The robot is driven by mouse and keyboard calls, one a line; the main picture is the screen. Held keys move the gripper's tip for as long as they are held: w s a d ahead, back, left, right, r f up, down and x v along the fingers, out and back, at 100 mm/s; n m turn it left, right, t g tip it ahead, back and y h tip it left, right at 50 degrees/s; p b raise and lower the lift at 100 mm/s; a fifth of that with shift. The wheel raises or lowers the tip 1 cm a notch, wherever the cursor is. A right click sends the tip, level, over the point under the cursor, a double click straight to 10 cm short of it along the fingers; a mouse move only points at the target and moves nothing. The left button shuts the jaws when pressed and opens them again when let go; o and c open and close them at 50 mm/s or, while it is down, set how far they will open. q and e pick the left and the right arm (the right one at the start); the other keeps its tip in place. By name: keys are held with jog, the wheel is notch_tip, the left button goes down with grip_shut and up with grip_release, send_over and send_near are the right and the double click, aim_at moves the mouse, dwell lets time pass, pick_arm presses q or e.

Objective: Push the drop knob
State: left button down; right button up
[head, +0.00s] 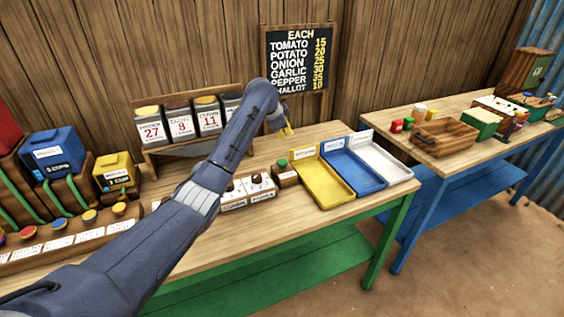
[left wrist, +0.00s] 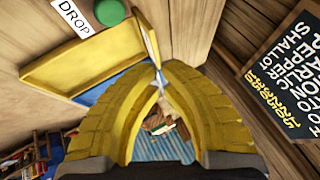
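The drop knob is a green round knob (head: 282,163) on a small wooden block on the green-legged table, left of the yellow tray. It also shows at the top of the left wrist view (left wrist: 110,12), beside a white label reading DROP (left wrist: 74,16). My left gripper (head: 288,131) is above and behind the knob in the head view, apart from it. In the left wrist view its yellow fingers (left wrist: 160,70) come together at the tips with nothing held between them. My right gripper is in neither view.
Yellow (head: 322,186), blue (head: 352,173) and white (head: 380,160) trays lie right of the knob. A white-topped box with dark knobs (head: 247,190) stands to its left. A price board (head: 297,60) stands behind. Number bins (head: 180,124) stand at the back left.

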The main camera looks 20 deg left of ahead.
pick_arm(q)
jog(key=shift+f, duration=4.2)
jog(key=shift+f, duration=0.15)
jog(key=shift+f, duration=0.3)
jog(key=shift+f, duration=0.8)
jog(key=shift+r, duration=1.25)
jog(key=shift+r, duration=2.5)
